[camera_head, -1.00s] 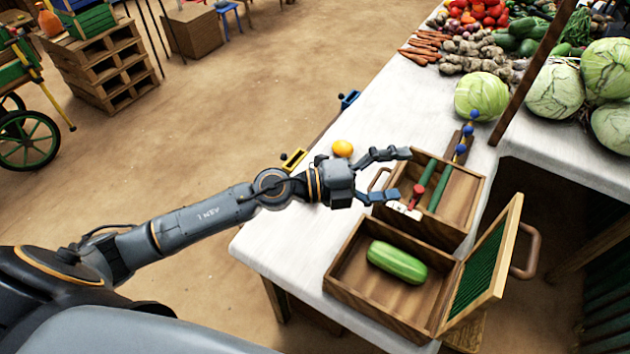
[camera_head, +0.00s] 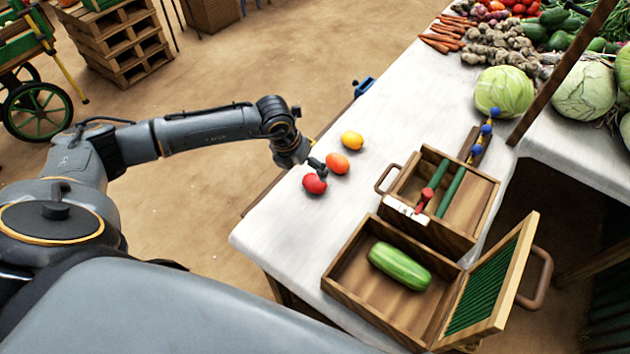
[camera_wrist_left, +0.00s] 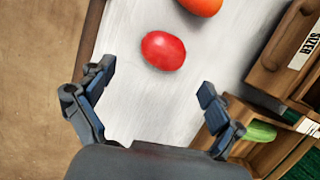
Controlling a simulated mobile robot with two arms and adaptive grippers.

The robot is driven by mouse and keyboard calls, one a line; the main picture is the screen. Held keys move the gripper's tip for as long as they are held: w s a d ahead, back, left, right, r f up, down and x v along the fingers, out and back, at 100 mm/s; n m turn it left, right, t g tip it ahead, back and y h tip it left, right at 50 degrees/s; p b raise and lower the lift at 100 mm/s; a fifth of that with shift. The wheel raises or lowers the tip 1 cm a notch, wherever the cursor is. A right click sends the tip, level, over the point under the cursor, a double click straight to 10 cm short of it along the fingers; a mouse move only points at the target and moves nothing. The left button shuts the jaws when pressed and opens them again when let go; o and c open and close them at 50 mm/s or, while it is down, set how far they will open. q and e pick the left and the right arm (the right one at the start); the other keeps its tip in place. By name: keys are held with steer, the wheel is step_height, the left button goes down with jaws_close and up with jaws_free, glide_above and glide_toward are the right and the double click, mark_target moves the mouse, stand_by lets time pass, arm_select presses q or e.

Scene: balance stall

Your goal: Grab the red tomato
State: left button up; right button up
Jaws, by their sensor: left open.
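The red tomato (camera_head: 315,184) lies on the white table near its left edge. It is the nearest of three in a row, with an orange tomato (camera_head: 337,163) and a yellow one (camera_head: 352,140) beyond it. My left gripper (camera_head: 316,167) is just above and beside the red tomato, mostly hidden behind its own wrist. In the left wrist view my open left gripper (camera_wrist_left: 156,82) has its fingers spread wide with nothing between them. The red tomato (camera_wrist_left: 163,51) lies ahead of the fingers, toward the top middle, apart from both.
An open wooden box (camera_head: 345,277) holds a green striped vegetable (camera_head: 399,266). A second wooden box (camera_head: 481,210) with green bars stands behind it. A cabbage (camera_head: 504,92) and heaps of vegetables are farther back. The table (camera_head: 300,234) is clear nearer than the tomatoes.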

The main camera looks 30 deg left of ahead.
mark_target(312, 180)
arm_select(q)
steer(key=shift+p+x, duration=0.7)
steer(key=shift+x, duration=3)
steer(key=shift+w+d+r, duration=0.1)
steer(key=shift+w+d, duration=0.05)
steer(key=shift+d, duration=0.05)
steer(key=c, duration=1.3)
